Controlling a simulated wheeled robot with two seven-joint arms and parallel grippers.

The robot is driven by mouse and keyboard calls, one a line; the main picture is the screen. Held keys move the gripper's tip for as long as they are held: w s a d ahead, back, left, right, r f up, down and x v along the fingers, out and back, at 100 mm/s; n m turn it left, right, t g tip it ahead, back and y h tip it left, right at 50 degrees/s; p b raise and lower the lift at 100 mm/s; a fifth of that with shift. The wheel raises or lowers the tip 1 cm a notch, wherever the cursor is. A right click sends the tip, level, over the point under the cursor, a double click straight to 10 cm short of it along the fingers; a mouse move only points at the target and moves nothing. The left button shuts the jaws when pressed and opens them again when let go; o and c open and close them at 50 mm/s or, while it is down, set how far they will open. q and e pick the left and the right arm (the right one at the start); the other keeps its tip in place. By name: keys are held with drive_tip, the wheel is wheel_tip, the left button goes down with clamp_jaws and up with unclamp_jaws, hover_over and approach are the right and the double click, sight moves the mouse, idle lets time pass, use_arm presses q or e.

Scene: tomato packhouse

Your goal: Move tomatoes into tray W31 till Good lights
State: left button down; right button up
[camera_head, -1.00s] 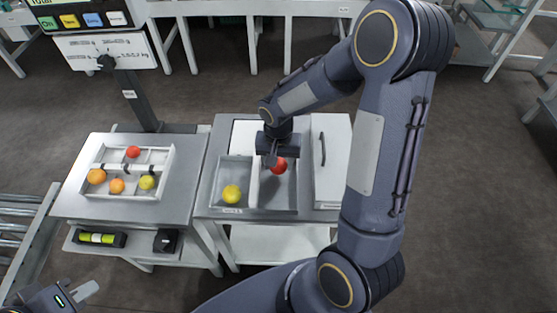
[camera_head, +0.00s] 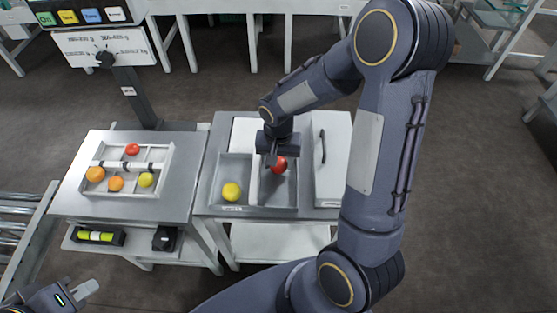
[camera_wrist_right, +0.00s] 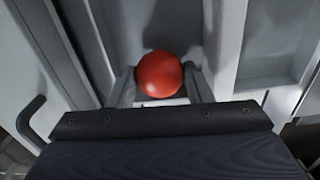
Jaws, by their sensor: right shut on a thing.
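My right gripper (camera_head: 275,160) is shut on a red tomato (camera_head: 280,165) in the right compartment of a grey bin (camera_head: 245,212). In the right wrist view the red tomato (camera_wrist_right: 160,74) sits between the two fingers (camera_wrist_right: 160,88). A yellow tomato (camera_head: 231,192) lies in the bin's left compartment. A white divided tray (camera_head: 118,193) on the left stand holds a red tomato (camera_head: 132,149), two orange tomatoes (camera_head: 95,174) and a yellow-green tomato (camera_head: 146,180). Its label is not readable. My left gripper (camera_head: 85,289) is at the lower left edge, empty; its opening is unclear.
A post carries a dial panel (camera_head: 105,47) and a sign with green, yellow, blue and white fields (camera_head: 80,17); which is lit is unclear. A white handled lid (camera_head: 332,160) is right of the bin. A roller conveyor (camera_head: 18,228) is at far left. A narrow gap separates the stands.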

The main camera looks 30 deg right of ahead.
drive_tip(key=shift+f+b, duration=0.35)
drive_tip(key=shift+f, duration=0.1)
drive_tip(key=o, duration=0.8)
drive_tip(key=c, duration=0.3)
drive_tip(key=shift+r, duration=0.15)
wheel_tip(320, 180, up, 6)
drive_tip(key=p, duration=0.5)
drive_tip(key=shift+r, duration=0.4)
